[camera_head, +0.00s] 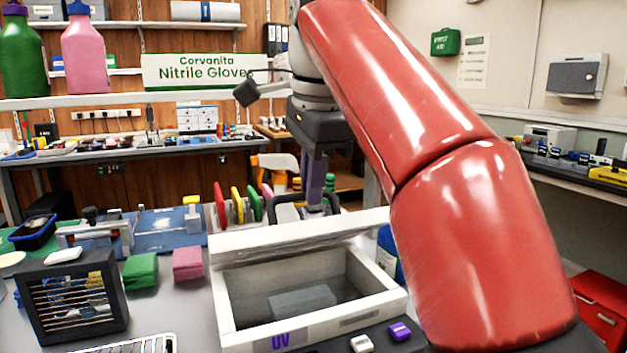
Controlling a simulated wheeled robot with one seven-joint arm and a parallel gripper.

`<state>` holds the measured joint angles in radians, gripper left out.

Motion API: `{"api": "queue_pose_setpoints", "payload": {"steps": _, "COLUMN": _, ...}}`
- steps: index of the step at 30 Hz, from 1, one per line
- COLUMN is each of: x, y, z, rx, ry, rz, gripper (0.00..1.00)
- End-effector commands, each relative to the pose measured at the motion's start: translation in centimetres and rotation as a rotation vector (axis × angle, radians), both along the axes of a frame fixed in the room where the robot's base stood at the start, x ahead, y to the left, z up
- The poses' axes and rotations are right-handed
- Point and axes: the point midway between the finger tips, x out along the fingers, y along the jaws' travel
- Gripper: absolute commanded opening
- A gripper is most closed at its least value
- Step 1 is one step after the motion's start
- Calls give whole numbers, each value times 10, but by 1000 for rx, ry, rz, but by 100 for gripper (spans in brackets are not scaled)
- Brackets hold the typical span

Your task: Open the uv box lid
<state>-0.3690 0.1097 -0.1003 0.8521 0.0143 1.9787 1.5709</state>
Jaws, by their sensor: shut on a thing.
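The white UV box (337,327) stands on the table in front of me, with a purple "UV" label on its front. Its inside is in view, with a grey block (302,302) on the floor. The white lid (290,238) is raised along the box's back edge. A black handle (281,207) shows at the lid, behind its upper edge. My gripper (316,205) points down at the back of the box and is shut on the handle; its fingertips are partly hidden by the lid.
My red arm covers the right of the view. A black slotted rack (72,305) stands at left, with green (141,270) and pink (188,263) blocks beside it. Colored discs (237,203) stand behind the box. Purple (400,332) and white (362,343) keys lie in front.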

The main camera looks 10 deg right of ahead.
Motion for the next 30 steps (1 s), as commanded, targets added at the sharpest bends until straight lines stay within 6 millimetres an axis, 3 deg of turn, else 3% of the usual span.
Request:
{"api": "queue_pose_setpoints", "payload": {"steps": 1, "x": 5, "y": 2, "z": -7, "rx": -5, "ry": 9, "rz": 0, "gripper": 0}}
{"api": "queue_pose_setpoints", "payload": {"steps": 2, "x": 5, "y": 2, "z": -7, "rx": -5, "ry": 9, "rz": 0, "gripper": 12}}
{"api": "queue_pose_setpoints", "payload": {"steps": 7, "x": 4, "y": 1, "z": -6, "rx": -3, "ry": 8, "rz": 0, "gripper": 33}}
{"api": "queue_pose_setpoints", "payload": {"steps": 30, "x": 0, "y": 0, "z": -4, "rx": -2, "ry": 5, "rz": 0, "gripper": 33}}
